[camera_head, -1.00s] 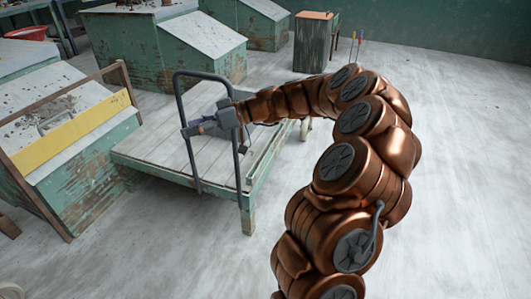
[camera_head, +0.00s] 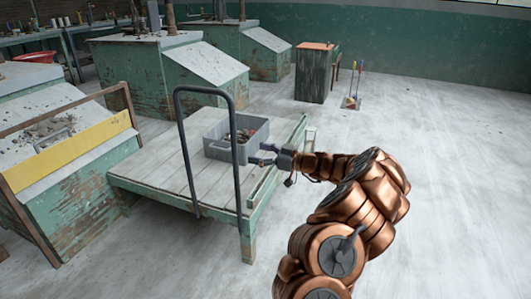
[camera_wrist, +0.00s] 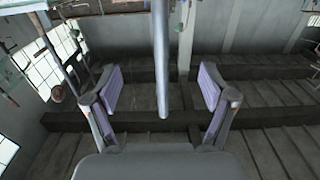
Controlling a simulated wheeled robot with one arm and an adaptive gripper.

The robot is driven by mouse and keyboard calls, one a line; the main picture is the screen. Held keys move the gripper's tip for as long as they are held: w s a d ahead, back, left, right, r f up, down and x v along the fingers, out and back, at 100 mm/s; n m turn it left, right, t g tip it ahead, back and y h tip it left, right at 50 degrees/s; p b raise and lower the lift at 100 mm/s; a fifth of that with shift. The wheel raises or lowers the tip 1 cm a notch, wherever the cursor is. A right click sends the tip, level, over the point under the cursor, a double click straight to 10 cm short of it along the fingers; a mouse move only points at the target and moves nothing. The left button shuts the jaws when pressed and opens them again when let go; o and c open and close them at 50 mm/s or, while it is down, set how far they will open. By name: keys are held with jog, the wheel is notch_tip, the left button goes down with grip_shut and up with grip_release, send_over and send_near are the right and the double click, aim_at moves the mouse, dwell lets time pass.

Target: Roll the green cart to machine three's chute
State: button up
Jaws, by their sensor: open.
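The green cart (camera_head: 160,170) has a pale plank deck, a worn green frame and a dark U-shaped push handle (camera_head: 180,125). A grey bin (camera_head: 222,148) with small dark items stands on its deck behind the handle. My gripper (camera_head: 261,154) is open, right of the handle and close to the bin; whether it touches either is unclear. In the wrist view, my gripper (camera_wrist: 160,98) has its two purple-padded fingers apart, with a grey bar (camera_wrist: 161,60) showing between them and apart from both pads. I cannot tell which machine is number three.
A green machine (camera_head: 85,200) with a yellow-banded tray stands close left of the cart. More sloped green machines (camera_head: 205,65) stand behind. A dark cabinet (camera_head: 313,75) and a holder with upright tools (camera_head: 352,100) stand at the back. The floor on the right is clear.

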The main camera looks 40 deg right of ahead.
aim_at(234, 148)
jog(key=shift+b+x, duration=1.25)
jog(key=shift+x, duration=3.45)
grip_shut()
